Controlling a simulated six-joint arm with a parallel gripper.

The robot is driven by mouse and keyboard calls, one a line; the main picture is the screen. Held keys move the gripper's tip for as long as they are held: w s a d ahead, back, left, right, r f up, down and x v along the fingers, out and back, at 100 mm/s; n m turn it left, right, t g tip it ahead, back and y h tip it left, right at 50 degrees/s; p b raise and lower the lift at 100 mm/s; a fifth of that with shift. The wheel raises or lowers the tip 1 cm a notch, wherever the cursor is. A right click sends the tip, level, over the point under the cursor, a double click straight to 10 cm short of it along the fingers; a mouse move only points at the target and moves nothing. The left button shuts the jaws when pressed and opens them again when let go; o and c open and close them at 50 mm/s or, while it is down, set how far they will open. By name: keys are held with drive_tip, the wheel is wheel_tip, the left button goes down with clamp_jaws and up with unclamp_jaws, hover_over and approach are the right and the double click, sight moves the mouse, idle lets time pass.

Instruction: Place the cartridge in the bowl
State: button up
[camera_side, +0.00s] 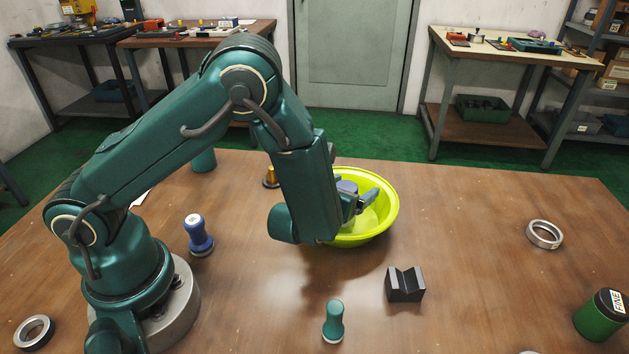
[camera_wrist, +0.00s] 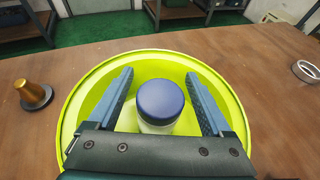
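The cartridge (camera_wrist: 160,100) is a pale cylinder with a dark blue cap. It stands upright inside the rim of the yellow-green bowl (camera_wrist: 88,82) in the wrist view. My gripper (camera_wrist: 159,74) is open over the bowl, with one finger on each side of the cartridge and a narrow gap showing on both sides. In the side view my gripper (camera_side: 362,192) reaches into the bowl (camera_side: 389,211), and the bluish cap (camera_side: 347,187) shows partly behind it. My arm hides the bowl's left part. The cartridge's base is hidden by my gripper.
A grey V-block (camera_side: 405,285) and a teal-handled stamp (camera_side: 333,321) stand in front of the bowl. A blue stamp (camera_side: 198,236) is left, a brass-topped piece (camera_side: 271,177) behind my arm.

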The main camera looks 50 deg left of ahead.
drive_tip(key=shift+r, duration=0.15)
drive_tip(key=v, duration=1.1)
drive_tip(key=shift+w, duration=0.1)
drive_tip(key=shift+s+d+r, duration=0.1)
drive_tip(key=shift+s+r, duration=0.1)
drive_tip(key=shift+s, duration=0.25)
drive_tip(key=s+a+r+n+g+y, duration=0.2)
drive_tip(key=s+a+n+g, duration=0.8)
drive_tip(key=n, duration=0.8)
drive_tip(key=s+d+r+n+t+h, duration=0.1)
drive_tip(key=d+r+n+t+h, duration=0.2)
drive_tip(key=n, duration=1)
drive_tip(key=d+r+h, duration=0.2)
drive_tip(key=d+h, duration=0.2)
drive_tip(key=d, duration=0.1)
drive_tip(key=shift+s+r, duration=0.25)
drive_tip(key=shift+s, duration=0.1)
